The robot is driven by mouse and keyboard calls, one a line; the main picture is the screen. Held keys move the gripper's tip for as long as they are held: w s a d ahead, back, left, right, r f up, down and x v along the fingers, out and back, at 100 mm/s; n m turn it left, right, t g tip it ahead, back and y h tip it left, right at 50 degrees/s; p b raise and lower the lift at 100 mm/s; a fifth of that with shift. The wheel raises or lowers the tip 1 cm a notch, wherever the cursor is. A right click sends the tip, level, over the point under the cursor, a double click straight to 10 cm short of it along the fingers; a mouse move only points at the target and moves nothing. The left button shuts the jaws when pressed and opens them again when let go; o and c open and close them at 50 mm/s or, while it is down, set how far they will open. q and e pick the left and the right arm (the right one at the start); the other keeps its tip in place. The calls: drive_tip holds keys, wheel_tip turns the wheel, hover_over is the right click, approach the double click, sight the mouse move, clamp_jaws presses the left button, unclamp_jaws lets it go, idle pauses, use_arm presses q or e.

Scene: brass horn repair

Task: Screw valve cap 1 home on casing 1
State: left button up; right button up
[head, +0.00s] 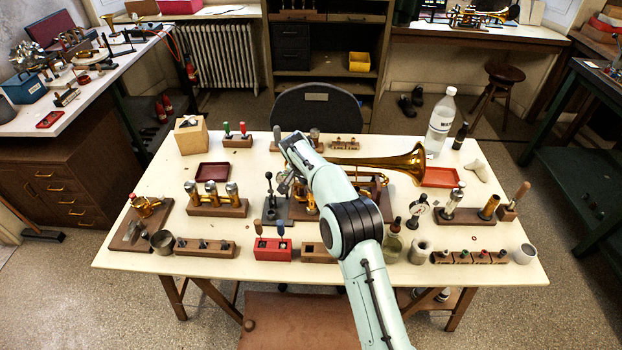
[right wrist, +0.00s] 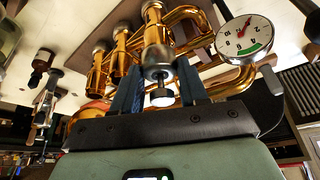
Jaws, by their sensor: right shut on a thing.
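The brass horn (head: 404,162) lies across the middle of the table, its bell to the right; my right arm hides part of its valve section. In the right wrist view its valve casings stand in a row, and casing 1 (right wrist: 156,34) appears to be the nearest. My right gripper (right wrist: 158,78) has its dark fingers on either side of a silver cap (right wrist: 157,57) at that casing's end. A stem with a pale button (right wrist: 162,98) sticks out of the cap between the fingers. The cap looks in line with the casing; any thread gap is too small to tell.
A round dial gauge (right wrist: 243,36) is close to the right of the gripper. Around the horn are a red box (head: 273,248), a dark red tray (head: 212,171), a wooden block with brass valves (head: 218,207) and a water bottle (head: 438,125).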

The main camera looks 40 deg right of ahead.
use_arm(q)
drive_tip(key=shift+w+r+p, duration=0.65)
drive_tip(key=shift+r, duration=0.3)
use_arm(e)
drive_tip(key=shift+m+g, duration=0.4)
drive_tip(key=shift+m, duration=0.6)
use_arm(q)
drive_tip(key=shift+r, duration=0.1)
use_arm(e)
drive_tip(key=shift+r+m+g+h+p, duration=0.1)
drive_tip(key=shift+m+g+h+p, duration=0.2)
drive_tip(key=shift+m+p, duration=0.45)
drive_tip(key=shift+w+m+g+p, duration=0.15)
drive_tip(key=shift+m+g+p, duration=0.25)
drive_tip(key=shift+m+p, duration=0.6)
use_arm(q)
drive_tip(key=w+r, duration=0.5)
drive_tip(key=shift+w+t, duration=0.15)
drive_tip(key=shift+t, duration=0.25)
use_arm(e)
drive_tip(key=shift+m+g, duration=0.3)
drive_tip(key=shift+m, duration=0.55)
use_arm(q)
drive_tip(key=shift+f, duration=0.1)
use_arm(e)
drive_tip(key=o, duration=1.2)
drive_tip(key=shift+o, duration=0.2)
